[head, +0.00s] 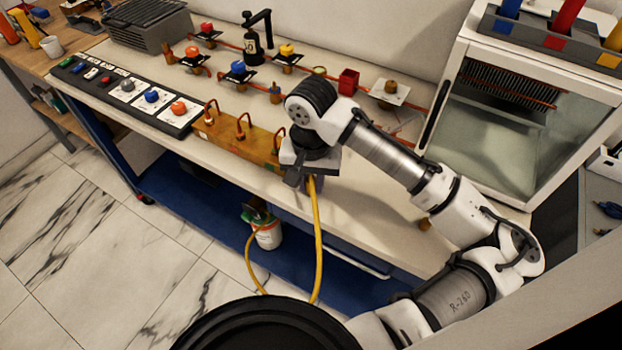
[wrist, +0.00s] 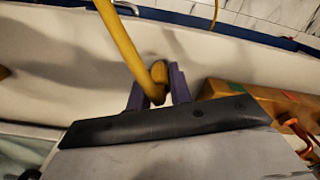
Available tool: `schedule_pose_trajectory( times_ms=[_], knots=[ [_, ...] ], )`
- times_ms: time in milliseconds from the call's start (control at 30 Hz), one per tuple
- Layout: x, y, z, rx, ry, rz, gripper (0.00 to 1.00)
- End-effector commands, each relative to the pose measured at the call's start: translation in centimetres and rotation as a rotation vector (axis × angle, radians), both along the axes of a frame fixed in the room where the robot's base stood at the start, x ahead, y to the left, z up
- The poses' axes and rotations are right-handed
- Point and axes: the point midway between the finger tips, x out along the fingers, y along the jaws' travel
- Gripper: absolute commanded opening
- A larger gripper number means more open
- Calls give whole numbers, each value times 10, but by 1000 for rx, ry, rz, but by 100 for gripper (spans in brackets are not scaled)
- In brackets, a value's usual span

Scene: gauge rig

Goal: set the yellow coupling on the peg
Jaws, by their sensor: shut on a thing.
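My gripper (wrist: 158,92) shows two purple fingers in the wrist view, shut on the yellow coupling (wrist: 159,72) at the end of a yellow hose (wrist: 122,45). In the head view my gripper (head: 313,184) is near the bench's front edge, right of a wooden block, and mostly hides the coupling. The yellow hose (head: 318,240) hangs from it past the bench edge. The wooden block (head: 240,141) bears copper hooks and also shows in the wrist view (wrist: 250,99). I cannot tell which part is the peg.
A switch panel (head: 128,93) lies left of the block. Copper pipework with coloured valve knobs (head: 238,67) runs along the back. A glass-fronted cabinet (head: 520,120) stands at the right.

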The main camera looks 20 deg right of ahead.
Motion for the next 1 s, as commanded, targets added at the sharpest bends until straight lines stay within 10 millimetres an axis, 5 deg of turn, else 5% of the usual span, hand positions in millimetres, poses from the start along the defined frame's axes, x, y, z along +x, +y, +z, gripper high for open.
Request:
schedule_pose_trajectory(
  times_ms=[167,200,300,467,667,1000],
  knots=[
    [0,0,0,0,0,0,0],
    [0,0,0,0,0,0,26],
    [0,0,0,0,0,0,35],
    [0,0,0,0,0,0,35],
    [0,0,0,0,0,0,60],
    [0,0,3,0,0,1,61]
  ],
)
